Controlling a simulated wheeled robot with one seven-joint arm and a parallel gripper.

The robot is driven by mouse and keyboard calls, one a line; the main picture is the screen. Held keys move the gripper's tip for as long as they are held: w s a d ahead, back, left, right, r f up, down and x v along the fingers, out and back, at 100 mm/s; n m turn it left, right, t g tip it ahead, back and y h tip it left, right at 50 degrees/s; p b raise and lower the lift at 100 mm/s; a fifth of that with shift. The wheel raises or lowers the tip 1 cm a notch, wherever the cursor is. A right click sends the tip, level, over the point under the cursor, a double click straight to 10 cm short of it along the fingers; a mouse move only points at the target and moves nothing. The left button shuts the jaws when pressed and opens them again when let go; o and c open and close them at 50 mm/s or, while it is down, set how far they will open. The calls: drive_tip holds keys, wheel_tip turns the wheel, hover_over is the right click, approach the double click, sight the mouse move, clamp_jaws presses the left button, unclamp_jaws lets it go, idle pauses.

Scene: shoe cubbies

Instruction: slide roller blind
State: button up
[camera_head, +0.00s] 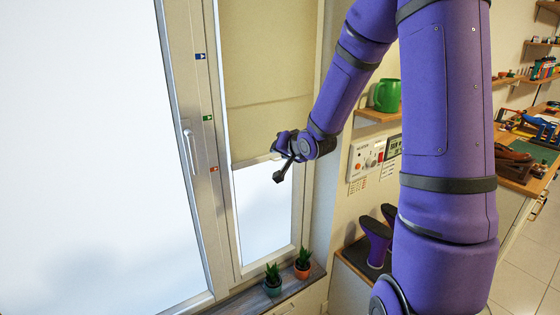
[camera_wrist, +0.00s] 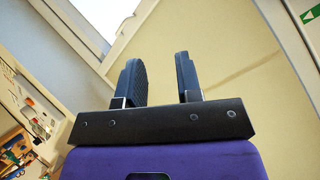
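The beige roller blind (camera_head: 262,75) covers the upper part of the narrow window, and its pale bottom bar (camera_head: 245,162) sits a little above the orange marker's height in the head view. Bare glass (camera_head: 265,210) shows below. My gripper (camera_head: 281,174) is in front of the window near the right part of the bottom bar. In the wrist view its two black fingers (camera_wrist: 160,78) stand apart with nothing between them, and the beige blind (camera_wrist: 225,45) fills the background. I cannot tell whether a finger touches the bar.
A window handle (camera_head: 190,150) is further left. Two potted plants (camera_head: 273,280) (camera_head: 303,264) stand on the sill below. A shelf with a green mug (camera_head: 388,95) is right.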

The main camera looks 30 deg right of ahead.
drive_tip(key=w+d+f+m+t, duration=0.2)
drive_tip(key=d+f+m+t, duration=0.5)
drive_tip(key=f+m, duration=0.4)
drive_tip(key=shift+n, duration=0.4)
drive_tip(key=w, duration=1)
drive_tip(key=shift+w+r, duration=0.15)
drive_tip(key=shift+r, duration=0.1)
drive_tip(key=shift+c, duration=0.2)
clamp_jaws()
